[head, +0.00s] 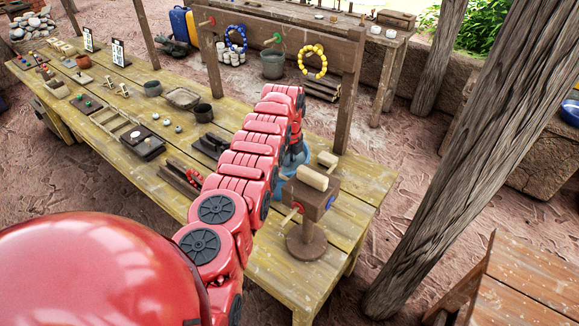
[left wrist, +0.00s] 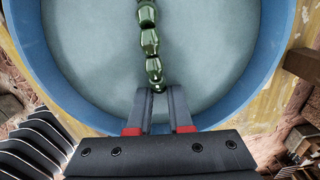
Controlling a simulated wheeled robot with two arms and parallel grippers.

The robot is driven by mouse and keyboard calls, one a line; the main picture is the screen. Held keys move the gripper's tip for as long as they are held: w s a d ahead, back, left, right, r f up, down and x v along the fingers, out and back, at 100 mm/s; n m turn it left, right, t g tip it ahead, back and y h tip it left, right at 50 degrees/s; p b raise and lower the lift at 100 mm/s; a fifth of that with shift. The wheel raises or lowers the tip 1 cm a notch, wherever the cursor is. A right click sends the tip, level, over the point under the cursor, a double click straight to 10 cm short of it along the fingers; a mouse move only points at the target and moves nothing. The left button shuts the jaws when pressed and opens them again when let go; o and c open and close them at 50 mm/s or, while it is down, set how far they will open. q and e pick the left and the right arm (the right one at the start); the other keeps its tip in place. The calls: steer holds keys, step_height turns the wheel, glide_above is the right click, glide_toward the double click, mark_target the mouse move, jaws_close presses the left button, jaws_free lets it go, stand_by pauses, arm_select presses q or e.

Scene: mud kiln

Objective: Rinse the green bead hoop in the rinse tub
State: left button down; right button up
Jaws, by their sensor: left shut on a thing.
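The green bead hoop (left wrist: 149,42) shows in the left wrist view as a line of shiny green beads. It runs from my fingertips across the inside of the blue round rinse tub (left wrist: 275,50). My left gripper (left wrist: 158,92) is shut on the hoop's near end, over the tub's near side. I cannot tell whether the beads touch the grey-blue surface inside. In the head view, the tub (head: 298,158) is mostly hidden behind my red left arm, and the hoop and left gripper cannot be made out there. My right gripper is not in view.
A wooden stand (head: 311,195) with coloured pegs is right of the tub. Behind, a rail holds a blue hoop (head: 236,37) and a yellow hoop (head: 312,60); its green peg (head: 277,39) is bare.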

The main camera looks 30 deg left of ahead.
arm_select(q)
steer(key=shift+f, duration=0.25)
steer(key=shift+f+b, duration=0.2)
steer(key=shift+b, duration=0.3)
steer(key=shift+r, duration=0.35)
stand_by(0.6)
steer(key=shift+f, duration=0.35)
steer(key=shift+r, duration=0.2)
steer(key=shift+r, duration=0.25)
steer(key=shift+f, duration=0.15)
stand_by(0.4)
steer(key=shift+f, duration=0.3)
